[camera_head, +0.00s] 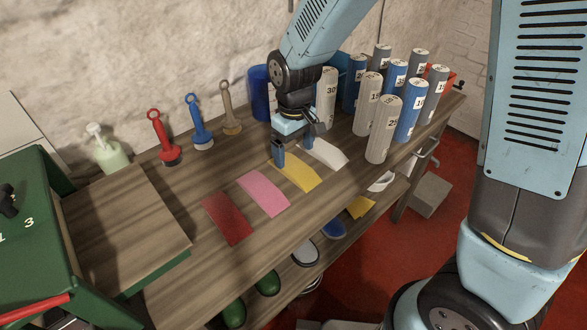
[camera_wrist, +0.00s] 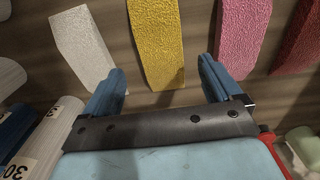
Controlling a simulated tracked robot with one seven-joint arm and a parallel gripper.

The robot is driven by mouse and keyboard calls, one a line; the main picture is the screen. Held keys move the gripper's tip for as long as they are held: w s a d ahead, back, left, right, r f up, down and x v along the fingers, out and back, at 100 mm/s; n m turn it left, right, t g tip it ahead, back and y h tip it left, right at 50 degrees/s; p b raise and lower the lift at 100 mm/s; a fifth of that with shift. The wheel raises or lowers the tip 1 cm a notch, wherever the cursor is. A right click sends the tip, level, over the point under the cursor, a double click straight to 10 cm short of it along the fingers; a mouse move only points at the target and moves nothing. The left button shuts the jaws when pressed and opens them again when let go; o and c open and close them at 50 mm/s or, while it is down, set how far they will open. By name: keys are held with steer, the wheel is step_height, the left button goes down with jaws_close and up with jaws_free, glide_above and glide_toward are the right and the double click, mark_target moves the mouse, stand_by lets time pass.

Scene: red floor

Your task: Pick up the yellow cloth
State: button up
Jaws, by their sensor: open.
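The yellow cloth (camera_head: 298,173) lies flat on the wooden bench in the head view, between a pink cloth (camera_head: 262,193) and a white cloth (camera_head: 326,153). My gripper (camera_head: 293,154) hangs pointing down over the wall-side end of the yellow cloth, with its fingers spread. In the wrist view the yellow cloth (camera_wrist: 158,42) runs up between the two blue fingers of my open gripper (camera_wrist: 164,82). The gripper is empty. The near end of the cloth is partly in shadow; I cannot tell the exact height of the fingertips above it.
A red cloth (camera_head: 228,218) lies left of the pink one. Several numbered cylinders (camera_head: 384,128) stand close on the right, and a dark blue cylinder (camera_head: 260,92) stands behind. Brushes (camera_head: 200,125) and a soap bottle (camera_head: 107,150) stand along the wall.

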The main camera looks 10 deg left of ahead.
mark_target(294, 166)
steer(key=shift+s+f, duration=0.1)
steer(key=shift+f, duration=2.2)
steer(key=c, duration=1.1)
steer(key=shift+c, duration=0.2)
steer(key=shift+r, duration=0.15)
